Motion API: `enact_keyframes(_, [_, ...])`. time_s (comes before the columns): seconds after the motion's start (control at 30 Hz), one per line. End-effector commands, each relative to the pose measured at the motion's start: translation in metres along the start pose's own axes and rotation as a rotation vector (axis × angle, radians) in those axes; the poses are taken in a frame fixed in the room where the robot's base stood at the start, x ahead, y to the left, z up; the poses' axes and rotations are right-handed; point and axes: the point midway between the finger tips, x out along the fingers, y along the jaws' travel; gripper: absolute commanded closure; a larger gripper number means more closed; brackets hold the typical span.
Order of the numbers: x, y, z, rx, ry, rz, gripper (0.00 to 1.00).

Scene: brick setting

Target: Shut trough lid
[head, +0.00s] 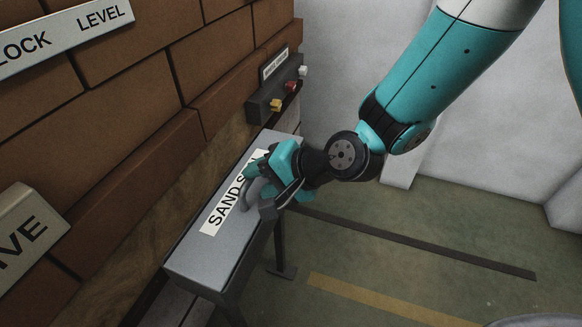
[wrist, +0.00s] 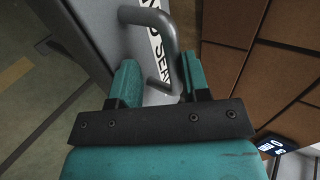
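The trough lid (head: 195,255) is a grey panel with a white label reading "SAND S…", partly hidden by my gripper. It runs along the brick wall in the head view, and no opening into the trough shows there; I cannot tell its exact angle. My gripper (head: 252,192) is at the lid's grey bar handle. In the wrist view the lid (wrist: 118,42) is behind the bent handle (wrist: 167,35). My gripper's fingers (wrist: 158,82) are apart, with part of the handle between them, nearer the right finger. I cannot tell whether they touch it.
A control box (head: 275,100) with yellow, red and white buttons is on the brick wall (head: 130,80) beyond the trough. Signs are at the left. The green floor (head: 400,215) right of the trough is open, with a dark strip and a yellow line.

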Motion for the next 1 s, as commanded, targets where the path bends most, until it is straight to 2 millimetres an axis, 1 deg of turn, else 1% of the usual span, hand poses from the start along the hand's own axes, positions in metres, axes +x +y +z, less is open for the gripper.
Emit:
enact_keyframes(0.13, [-0.007, 0.000, 0.000, 0.002, 0.000, 0.001, 0.59])
enact_keyframes(0.27, [-0.028, -0.001, -0.001, 0.003, 0.002, 0.001, 0.59])
enact_keyframes(0.63, [-0.123, -0.001, -0.001, 0.003, 0.007, -0.001, 0.59])
enact_keyframes(0.67, [-0.119, 0.004, -0.002, -0.003, 0.005, -0.007, 0.59])
enact_keyframes(0.7, [-0.120, 0.005, -0.003, -0.006, 0.005, -0.009, 0.59])
enact_keyframes(0.97, [-0.142, 0.005, -0.001, -0.004, 0.004, -0.003, 0.59])
enact_keyframes(1.0, [-0.148, 0.003, -0.001, -0.002, 0.007, -0.002, 0.59])
